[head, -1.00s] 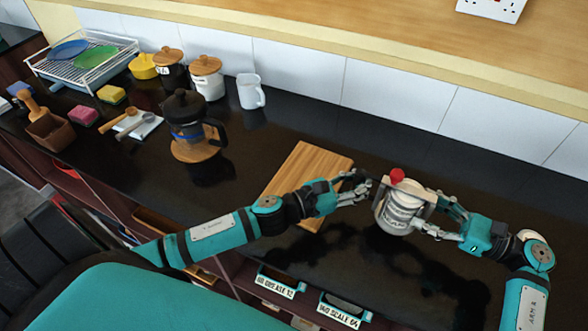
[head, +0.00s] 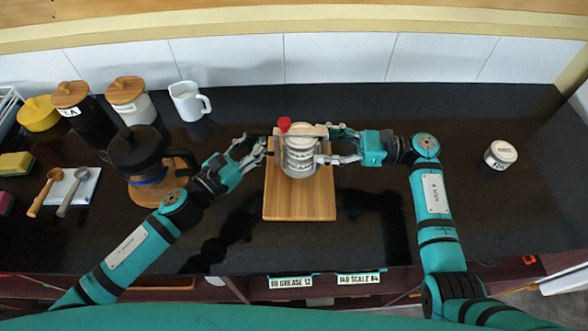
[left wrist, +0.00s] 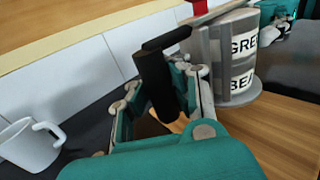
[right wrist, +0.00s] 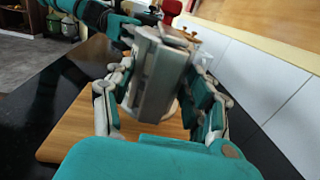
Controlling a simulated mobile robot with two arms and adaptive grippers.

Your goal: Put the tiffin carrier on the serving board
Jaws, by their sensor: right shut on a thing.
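The tiffin carrier (head: 300,158) is a grey lidded stack of tins with a red knob and a side frame. It is upright over the back half of the wooden serving board (head: 300,205); I cannot tell whether its base touches the board. My right gripper (head: 325,148) is shut on the carrier's right side, also seen in the right wrist view (right wrist: 155,90). My left gripper (head: 262,148) is at the carrier's left. In the left wrist view its fingers (left wrist: 160,95) stand either side of a black handle (left wrist: 155,80); whether they grip it is unclear.
A French press (head: 138,155) on a round wooden mat stands left of the board, near my left arm. A white mug (head: 187,102), canisters (head: 130,100) and a tiled wall are behind. A small labelled jar (head: 500,154) stands at right. Black counter beside the board is free.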

